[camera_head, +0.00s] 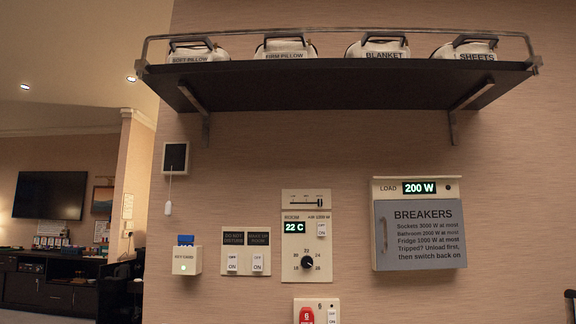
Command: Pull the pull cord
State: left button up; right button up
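The pull cord (168,207) hangs from a small dark square box with a pale frame (175,157) on the wall, left of centre. It is a thin cord with a white handle at its lower end, and it hangs straight down. Nothing touches it.
A shelf (330,75) with labelled bags juts out above. Below are a key card holder (187,258), switch panel (246,252), thermostat panel (307,240) and breaker box (419,235). A dark cabinet (50,290) stands farther back at left. The wall around the cord is bare.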

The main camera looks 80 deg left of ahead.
aim_at(168, 212)
jog(key=u, duration=3.25)
